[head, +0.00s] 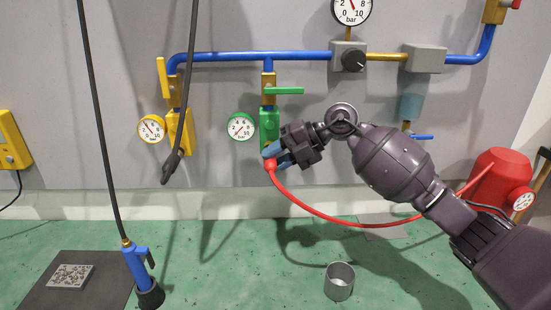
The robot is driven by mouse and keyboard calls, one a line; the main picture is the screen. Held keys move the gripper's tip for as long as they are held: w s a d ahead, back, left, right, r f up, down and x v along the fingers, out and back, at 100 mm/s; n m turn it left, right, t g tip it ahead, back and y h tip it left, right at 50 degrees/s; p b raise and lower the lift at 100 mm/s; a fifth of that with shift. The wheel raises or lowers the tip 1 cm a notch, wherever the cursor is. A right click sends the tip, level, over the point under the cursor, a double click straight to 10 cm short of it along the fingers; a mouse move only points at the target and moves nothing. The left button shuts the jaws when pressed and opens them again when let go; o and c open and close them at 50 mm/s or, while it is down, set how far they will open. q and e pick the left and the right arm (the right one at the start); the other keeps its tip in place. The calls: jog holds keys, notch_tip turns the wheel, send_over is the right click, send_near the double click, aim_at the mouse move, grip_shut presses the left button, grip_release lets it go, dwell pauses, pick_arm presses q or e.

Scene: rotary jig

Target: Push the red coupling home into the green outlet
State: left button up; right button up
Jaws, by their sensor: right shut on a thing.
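The green outlet (266,124) hangs down from the blue pipe, below a green lever handle (285,91). A green-rimmed gauge (242,126) sits to its left. The red coupling (270,165) is at the end of a red hose (330,220), just below the outlet. My right gripper (274,154) is shut on the red coupling, and its fingers hide most of it. The coupling is at the outlet's lower end. I cannot tell whether it touches or is inside. My left gripper is not in view.
A yellow outlet (180,132) with a loose dark hose hanging over it is to the left. The red hose runs right toward a red tank (503,168).

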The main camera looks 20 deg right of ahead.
jog(key=shift+w, duration=0.15)
jog(key=o, duration=1)
jog(key=shift+o, duration=0.2)
jog(key=shift+d, duration=0.1)
jog(key=b+v, duration=0.1)
jog(key=v, duration=0.9)
jog(key=shift+d+r, duration=0.25)
jog(key=shift+d, duration=0.05)
